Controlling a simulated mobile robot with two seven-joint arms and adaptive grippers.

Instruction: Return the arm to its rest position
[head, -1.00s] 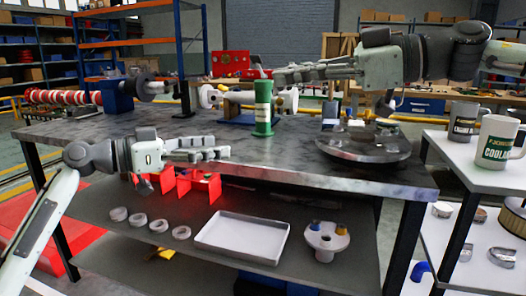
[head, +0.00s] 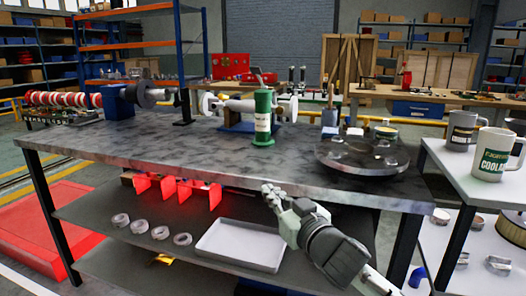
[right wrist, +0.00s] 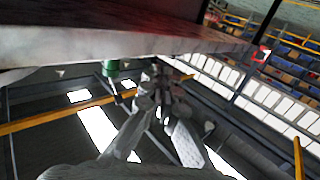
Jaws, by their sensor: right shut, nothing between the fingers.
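My right gripper (head: 270,190) comes in from the lower right of the head view. It is shut and empty, its fingers pointing up just in front of the workbench's (head: 130,150) front edge. It covers part of the lower shelf and the right end of the white tray (head: 225,243). In the right wrist view my shut fingers (right wrist: 155,85) point up near the bench edge (right wrist: 110,42). My left gripper is not in view.
On the bench stand a green bottle (head: 263,118) and a round dark plate (head: 345,163) with small parts. A white side table (head: 460,172) with mugs (head: 494,154) is close on the right. Red dividers (head: 178,190) and several rings (head: 160,232) are on the lower shelf.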

